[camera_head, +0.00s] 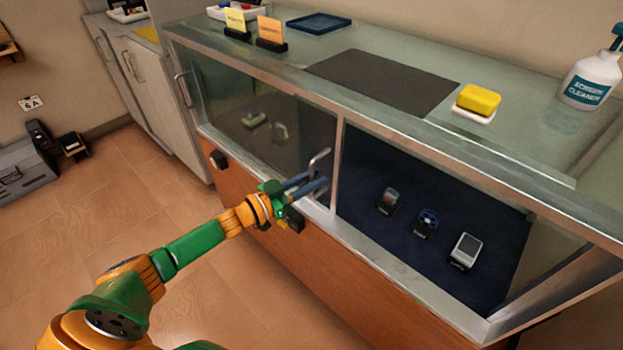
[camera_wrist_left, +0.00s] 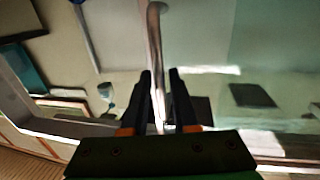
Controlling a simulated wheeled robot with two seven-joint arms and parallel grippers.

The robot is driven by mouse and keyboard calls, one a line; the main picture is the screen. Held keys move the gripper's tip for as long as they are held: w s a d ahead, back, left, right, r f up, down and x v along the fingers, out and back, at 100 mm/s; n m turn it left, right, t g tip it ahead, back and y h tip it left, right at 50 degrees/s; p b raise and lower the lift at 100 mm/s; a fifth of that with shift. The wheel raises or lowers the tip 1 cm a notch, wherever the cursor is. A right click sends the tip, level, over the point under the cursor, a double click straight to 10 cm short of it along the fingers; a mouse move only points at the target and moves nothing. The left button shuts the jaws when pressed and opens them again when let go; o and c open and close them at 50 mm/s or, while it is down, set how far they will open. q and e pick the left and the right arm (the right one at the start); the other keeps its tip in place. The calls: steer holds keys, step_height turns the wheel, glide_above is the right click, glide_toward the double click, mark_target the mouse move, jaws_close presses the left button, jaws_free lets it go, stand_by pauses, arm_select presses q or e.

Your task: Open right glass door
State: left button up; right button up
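The glass display case has a left pane (camera_head: 265,120) that looks hazy. The right half of its front looks clear, but I cannot tell whether the right glass door covers it. A metal bar handle (camera_head: 321,157) stands near the middle post; it also shows as an upright bar in the left wrist view (camera_wrist_left: 155,45). My left gripper (camera_head: 318,184) is at this handle. In the wrist view its two dark fingers (camera_wrist_left: 160,85) lie either side of the bar, with a small gap on the right. My right gripper is out of view.
Several small devices, one silver (camera_head: 466,250), sit on the case's dark blue floor. A yellow sponge (camera_head: 479,99), dark mat (camera_head: 382,80) and screen cleaner bottle (camera_head: 591,80) are on top. Another handle (camera_head: 183,90) is at the far left. The floor in front is clear.

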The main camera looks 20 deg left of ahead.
arm_select(q)
steer(key=v, duration=0.7)
stand_by(0.5)
steer(key=s+a+f+n+g+y+p, duration=0.25)
steer(key=s+f+y, duration=0.2)
steer(key=f, duration=0.65)
steer(key=s+a+f+n+g+y+p, duration=0.1)
steer(key=s+f+n+g+y, duration=0.25)
steer(key=f, duration=0.75)
steer(key=s+d+f+m+g, duration=0.1)
steer(key=s+d+f+g, duration=0.2)
steer(key=s, duration=0.6)
steer(key=s+d+f+m+g+p, duration=0.1)
steer(key=s+d+f+g, duration=0.2)
steer(key=s, duration=0.7)
steer(key=s+d+f+g, duration=0.2)
steer(key=s+f, duration=0.3)
steer(key=s, duration=0.4)
steer(key=shift+s+d+f+m+g+y, duration=0.25)
steer(key=shift+d+f+m+g+y, duration=0.15)
steer(key=shift+d, duration=0.3)
